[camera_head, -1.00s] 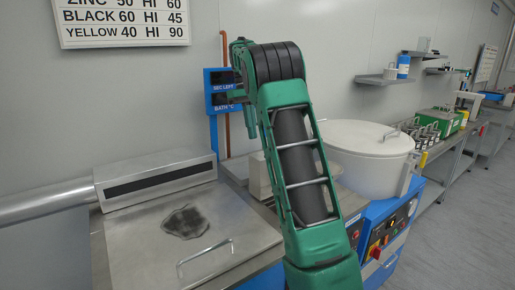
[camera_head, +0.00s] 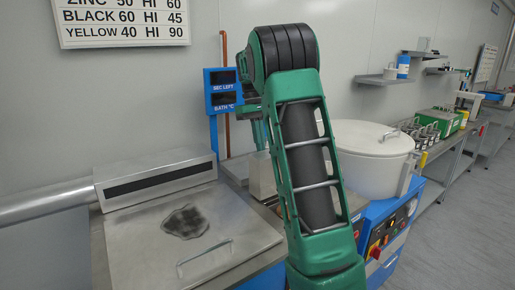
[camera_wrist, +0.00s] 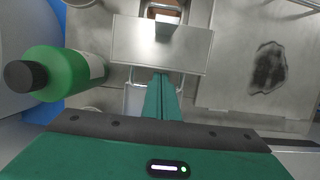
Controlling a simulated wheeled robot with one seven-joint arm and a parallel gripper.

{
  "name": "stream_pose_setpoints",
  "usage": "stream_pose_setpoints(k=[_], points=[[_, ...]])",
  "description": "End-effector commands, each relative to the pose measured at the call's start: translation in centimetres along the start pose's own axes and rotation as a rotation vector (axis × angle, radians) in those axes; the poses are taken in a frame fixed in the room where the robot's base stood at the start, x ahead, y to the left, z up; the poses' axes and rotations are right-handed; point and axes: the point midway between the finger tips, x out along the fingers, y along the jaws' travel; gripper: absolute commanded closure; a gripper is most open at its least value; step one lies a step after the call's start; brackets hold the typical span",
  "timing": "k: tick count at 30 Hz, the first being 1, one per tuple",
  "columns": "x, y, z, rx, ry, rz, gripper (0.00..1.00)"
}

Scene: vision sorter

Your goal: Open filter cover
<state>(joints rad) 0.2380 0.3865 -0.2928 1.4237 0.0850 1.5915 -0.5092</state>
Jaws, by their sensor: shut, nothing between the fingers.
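My gripper (camera_wrist: 163,97) shows in the wrist view as two green fingers pressed together with nothing between them. Its tips point at the lower edge of a grey metal box (camera_wrist: 160,45); I cannot tell whether they touch it. I cannot tell for sure which part is the filter cover. A flat metal lid (camera_head: 130,235) with a wire handle (camera_head: 205,258) and a dark stain (camera_head: 185,222) lies at the lower left, looking shut.
A green bottle (camera_wrist: 60,72) with a black cap stands left of the fingers in the wrist view. A slotted metal hood (camera_head: 158,178) with a duct is behind the lid. A white lidded drum (camera_head: 368,155) and a blue display (camera_head: 222,90) flank the arm.

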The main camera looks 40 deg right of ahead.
Motion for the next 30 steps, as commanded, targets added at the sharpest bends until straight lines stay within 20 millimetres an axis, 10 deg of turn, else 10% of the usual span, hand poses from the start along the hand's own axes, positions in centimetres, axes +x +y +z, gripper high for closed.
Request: stream_pose_setpoints(k=[30], points=[[-0.6,-0.2,3.5,-0.002,0.104,0.000,1.00]])
